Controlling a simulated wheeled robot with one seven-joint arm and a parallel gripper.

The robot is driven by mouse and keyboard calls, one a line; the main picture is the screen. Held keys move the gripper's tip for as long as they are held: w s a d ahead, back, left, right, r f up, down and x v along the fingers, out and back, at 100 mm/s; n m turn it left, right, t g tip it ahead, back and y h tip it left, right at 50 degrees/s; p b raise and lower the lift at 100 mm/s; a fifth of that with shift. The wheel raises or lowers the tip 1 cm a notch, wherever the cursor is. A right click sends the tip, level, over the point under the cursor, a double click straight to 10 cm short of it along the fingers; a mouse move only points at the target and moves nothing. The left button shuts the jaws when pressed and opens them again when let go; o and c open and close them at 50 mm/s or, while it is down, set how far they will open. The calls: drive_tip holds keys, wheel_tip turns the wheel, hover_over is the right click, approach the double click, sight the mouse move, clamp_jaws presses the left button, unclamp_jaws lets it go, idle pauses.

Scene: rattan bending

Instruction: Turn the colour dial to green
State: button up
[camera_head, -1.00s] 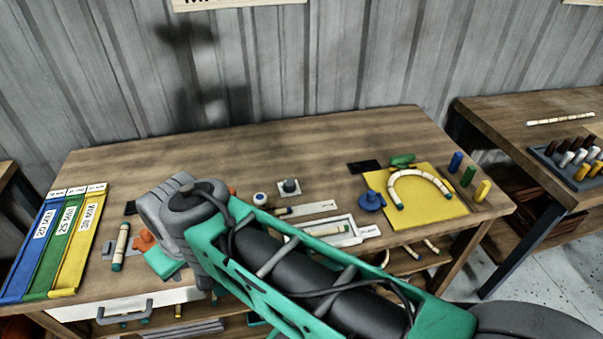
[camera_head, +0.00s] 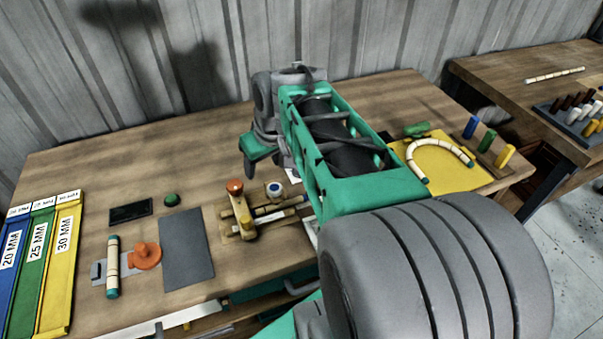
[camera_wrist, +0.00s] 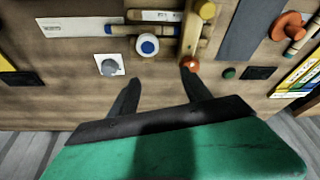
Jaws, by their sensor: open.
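A grey knob on a white square plate (camera_wrist: 109,65) shows in the wrist view and looks like the dial; no colour mark on it is readable. In the head view my arm mostly hides it. A white round piece with a blue centre (camera_wrist: 147,45) sits beside it; it also shows in the head view (camera_head: 273,189). My gripper (camera_wrist: 160,76) is open and empty above the bench. In the wrist view the knob lies just left of the left fingertip, apart from it. The gripper also shows in the head view (camera_head: 264,172), its fingers pointing down.
A wooden jig with an orange-topped post (camera_head: 237,208) stands near the gripper. A dark grey pad (camera_head: 187,248), an orange clamp (camera_head: 145,256), a green button (camera_head: 171,199) and a black panel (camera_head: 130,212) lie left. A yellow board (camera_head: 468,180) with a bent rod is right.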

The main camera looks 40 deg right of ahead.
drive_tip(key=w+d+f+b, duration=0.1)
drive_tip(key=d+f+b, duration=0.15)
drive_tip(key=d, duration=0.45)
drive_tip(key=w+d+f+b, duration=0.1)
drive_tip(key=w+d+f, duration=0.1)
drive_tip(key=d+f, duration=0.35)
drive_tip(key=shift+t, duration=0.3)
drive_tip(key=x, duration=0.3)
drive_tip(key=d+p+x, duration=0.1)
drive_tip(key=x, duration=0.1)
drive_tip(key=shift+w+d+f, duration=0.2)
drive_tip(key=shift+w+f, duration=0.05)
drive_tip(key=shift+f, duration=0.05)
clamp_jaws()
